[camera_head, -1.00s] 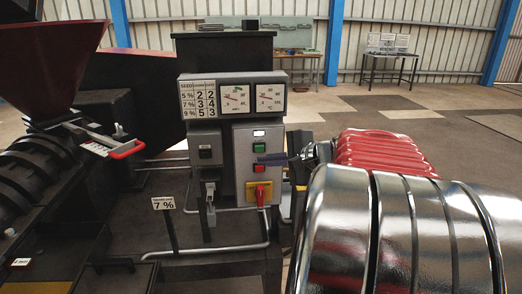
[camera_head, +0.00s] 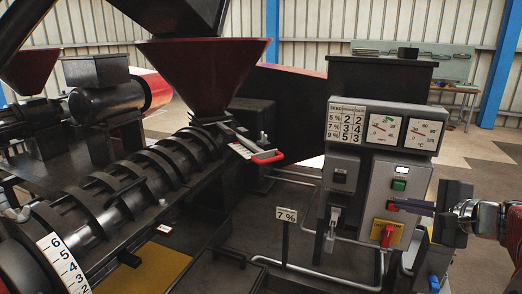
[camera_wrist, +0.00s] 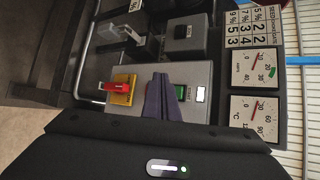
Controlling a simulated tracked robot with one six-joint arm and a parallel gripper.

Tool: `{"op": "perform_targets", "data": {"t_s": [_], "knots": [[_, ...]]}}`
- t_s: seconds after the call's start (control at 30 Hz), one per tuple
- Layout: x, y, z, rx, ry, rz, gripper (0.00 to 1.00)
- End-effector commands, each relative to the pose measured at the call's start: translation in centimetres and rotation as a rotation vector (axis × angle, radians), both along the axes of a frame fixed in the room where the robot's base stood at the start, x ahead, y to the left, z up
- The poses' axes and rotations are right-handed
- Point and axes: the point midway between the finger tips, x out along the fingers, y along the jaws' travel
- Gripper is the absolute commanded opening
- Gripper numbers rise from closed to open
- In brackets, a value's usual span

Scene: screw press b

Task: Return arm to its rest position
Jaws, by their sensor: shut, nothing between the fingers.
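My gripper (camera_head: 396,204) is at the right of the head view, with its dark, slim fingers shut and empty. The fingers point left across the front of the grey control box (camera_head: 411,172), near its red button (camera_head: 393,207); I cannot tell whether they touch it. A green button (camera_head: 399,185) sits above, and a red handle on a yellow plate (camera_head: 400,234) below. My arm runs out of the head view at right.
A dark red hopper (camera_head: 205,75) stands over the ribbed press barrel (camera_head: 120,195) at left. A red-handled slide (camera_head: 266,157) sticks out below the hopper. Open floor lies behind at right.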

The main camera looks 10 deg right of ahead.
Motion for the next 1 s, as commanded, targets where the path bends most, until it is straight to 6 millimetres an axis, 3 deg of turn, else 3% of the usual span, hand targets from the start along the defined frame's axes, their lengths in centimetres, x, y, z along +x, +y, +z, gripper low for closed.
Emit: {"op": "perform_targets", "data": {"t_s": [0.17, 0.27, 0.47, 0.7, 1.0], "knots": [[0.6, 2.0, -0.2, -0.039, 0.024, 0.047, 0.00], [1.1, 4.5, -0.5, -0.097, 0.055, 0.108, 0.00], [1.3, 11.5, -1.8, -0.256, 0.140, 0.289, 0.00], [-1.0, 19.3, -4.1, -0.457, 0.237, 0.524, 0.00], [-5.7, 26.1, -7.0, -0.737, 0.328, 0.801, 0.00]]}}
